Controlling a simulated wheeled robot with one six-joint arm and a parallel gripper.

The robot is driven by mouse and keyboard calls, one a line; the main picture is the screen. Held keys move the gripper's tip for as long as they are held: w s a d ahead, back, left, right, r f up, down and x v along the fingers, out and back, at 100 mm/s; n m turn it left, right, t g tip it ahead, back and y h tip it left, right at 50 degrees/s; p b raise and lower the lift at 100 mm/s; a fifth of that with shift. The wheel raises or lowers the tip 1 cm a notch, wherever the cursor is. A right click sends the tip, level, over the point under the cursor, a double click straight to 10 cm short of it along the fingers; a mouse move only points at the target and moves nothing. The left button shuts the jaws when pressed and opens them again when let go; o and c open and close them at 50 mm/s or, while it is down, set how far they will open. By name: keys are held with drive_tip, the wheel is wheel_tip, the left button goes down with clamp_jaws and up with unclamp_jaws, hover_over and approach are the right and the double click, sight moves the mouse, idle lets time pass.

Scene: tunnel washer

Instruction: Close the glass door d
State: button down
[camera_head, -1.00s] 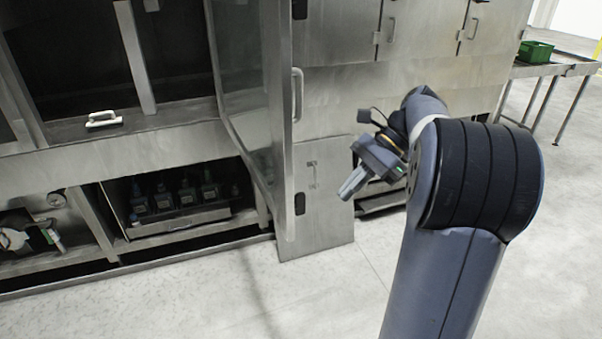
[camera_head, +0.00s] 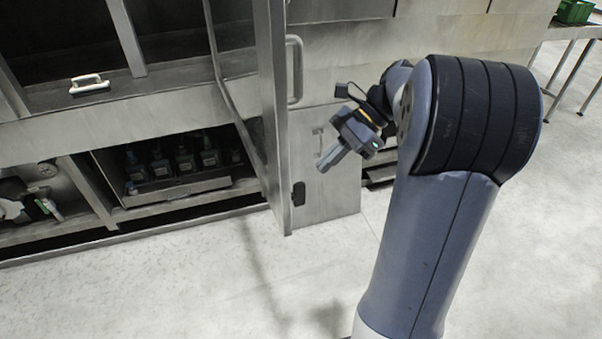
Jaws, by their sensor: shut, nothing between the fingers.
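The glass door (camera_head: 240,85) of the washer stands open, swung out toward me, and I see it nearly edge-on. Its metal frame edge (camera_head: 272,110) runs down the middle of the view and carries a curved handle (camera_head: 295,70). My gripper (camera_head: 325,164) is shut and empty. It is to the right of the door's frame edge and lower than the handle, apart from both in the picture. The upper end of the door is cut off by the picture's top edge.
The washer's opening (camera_head: 165,45) is left of the door, with a white handle (camera_head: 88,83) on its ledge. Several dark bottles (camera_head: 185,160) stand in the lower bay. A green crate (camera_head: 575,11) is on a table at top right. The floor (camera_head: 150,290) in front is clear.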

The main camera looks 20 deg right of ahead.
drive_tip(key=a+f, duration=0.2)
drive_tip(key=a, duration=0.4)
drive_tip(key=shift+s+p, duration=0.3)
drive_tip(key=shift+p, duration=0.1)
drive_tip(key=shift+a, duration=0.1)
